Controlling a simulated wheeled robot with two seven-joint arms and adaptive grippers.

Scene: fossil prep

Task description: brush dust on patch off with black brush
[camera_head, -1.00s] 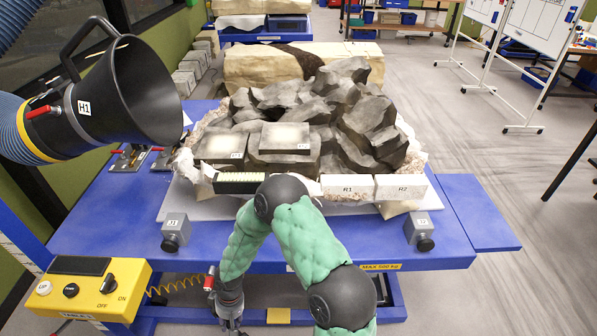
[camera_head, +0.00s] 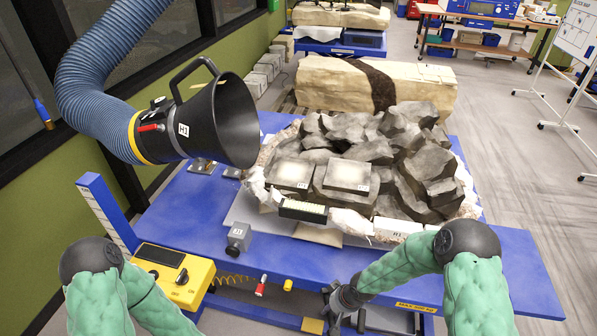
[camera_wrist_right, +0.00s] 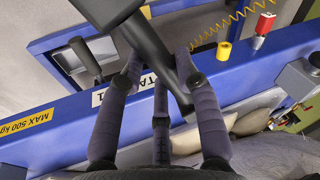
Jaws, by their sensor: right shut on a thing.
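Two flat dark blocks with pale dusty patches lie on the grey rock, a left one (camera_head: 291,172) and a right one (camera_head: 347,175). Their small labels are too blurred to read. My right gripper (camera_head: 336,312) is low at the table's front edge. In the right wrist view its fingers (camera_wrist_right: 160,85) are shut on a black tool (camera_wrist_right: 150,45), which looks like the black brush. It slants between the fingers, with its wide end at the top. Its bristles cannot be made out. My left arm comes in at lower left, but its gripper is out of view.
A black hose nozzle (camera_head: 222,122) marked H1 hangs left of the rock. A yellow control box (camera_head: 173,277) sits at the front left. A red piece (camera_head: 261,286) and a yellow piece (camera_head: 287,285) are at the table's front.

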